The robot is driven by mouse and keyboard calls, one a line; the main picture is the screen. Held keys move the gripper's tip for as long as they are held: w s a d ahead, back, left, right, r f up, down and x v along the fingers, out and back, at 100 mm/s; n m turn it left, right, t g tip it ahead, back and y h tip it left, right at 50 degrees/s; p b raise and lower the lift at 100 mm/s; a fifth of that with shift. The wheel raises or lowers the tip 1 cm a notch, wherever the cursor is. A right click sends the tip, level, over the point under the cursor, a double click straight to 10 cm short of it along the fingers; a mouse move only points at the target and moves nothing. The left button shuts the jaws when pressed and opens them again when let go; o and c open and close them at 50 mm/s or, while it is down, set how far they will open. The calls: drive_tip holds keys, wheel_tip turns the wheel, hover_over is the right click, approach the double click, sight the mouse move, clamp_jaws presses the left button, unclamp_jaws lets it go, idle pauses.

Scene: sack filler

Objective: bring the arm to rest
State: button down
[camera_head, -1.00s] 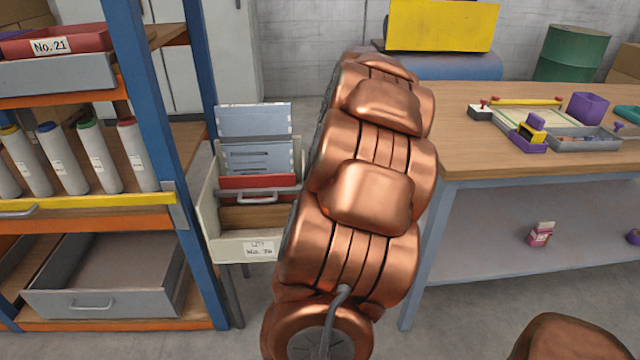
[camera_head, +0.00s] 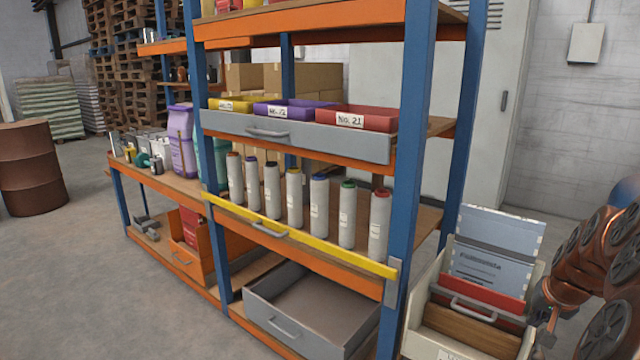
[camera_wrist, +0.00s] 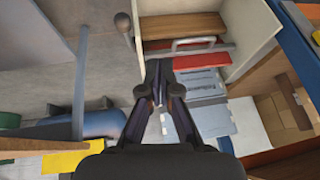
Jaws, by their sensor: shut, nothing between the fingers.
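My copper arm (camera_head: 600,255) is at the right edge of the head view, partly cut off by the frame. My gripper is dark and slim; in the wrist view its fingertips (camera_wrist: 159,82) are together with nothing between them. In the head view its dark end (camera_head: 546,322) shows small and low, just right of the cream box (camera_head: 440,345). In the wrist view the cream box (camera_wrist: 262,25), with its red panel and grey-blue sheets, lies beyond the fingers. I cannot tell how far the fingertips are from it.
A blue-and-orange shelf rack (camera_head: 418,130) fills the middle, holding several grey tubes (camera_head: 320,205), labelled bins and an open grey drawer (camera_head: 318,310). A brown drum (camera_head: 28,168) stands at the far left. The concrete floor (camera_head: 90,270) at the left front is clear.

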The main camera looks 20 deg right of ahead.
drive_tip(key=w+a+f+n+g+y, duration=0.1)
drive_tip(key=w+a+n+y, duration=0.15)
drive_tip(key=a, duration=1.05)
drive_tip(key=w+a+n+g+y, duration=0.1)
drive_tip(key=w+a+n, duration=0.15)
drive_tip(key=a, duration=1.15)
drive_tip(key=s+a+f+n+g, duration=0.2)
drive_tip(key=s+a+n+g, duration=0.4)
drive_tip(key=s+a, duration=1.2)
wheel_tip(320, 180, up, 19)
drive_tip(key=t+p, duration=0.2)
drive_tip(key=p, duration=1.5)
drive_tip(key=shift+w+d+p, duration=0.25)
drive_tip(key=shift+p, duration=0.1)
drive_tip(key=shift+d+f, duration=0.1)
